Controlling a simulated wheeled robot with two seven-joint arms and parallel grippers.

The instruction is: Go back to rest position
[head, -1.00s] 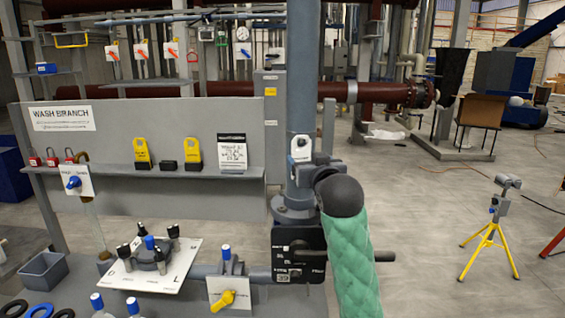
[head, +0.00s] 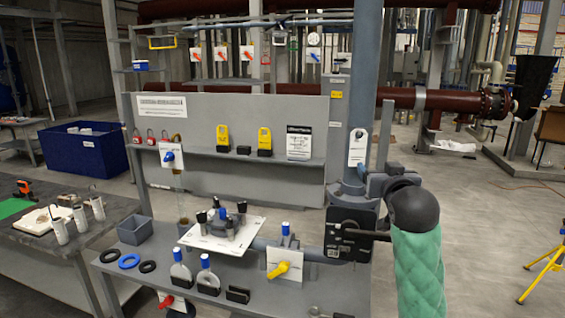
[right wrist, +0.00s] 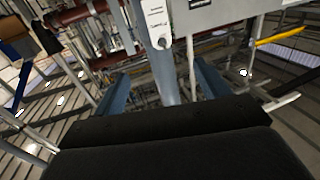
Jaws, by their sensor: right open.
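My right gripper (head: 378,183) is at the right of the head view, at the end of an arm in a green quilted sleeve with a dark wrist. It is in front of the grey vertical pipe and the dark valve box (head: 350,232). In the right wrist view its two blue-grey fingers (right wrist: 163,88) are spread apart with nothing held between them. A white tag with a hole (head: 358,147) is on the pipe just above the gripper; it also shows in the right wrist view (right wrist: 157,22). Whether the gripper touches the pipe or box is unclear. My left gripper is out of view.
Another table (head: 60,240) and a blue bin (head: 85,150) stand left. A yellow tripod (head: 543,262) is right. Open floor lies right.

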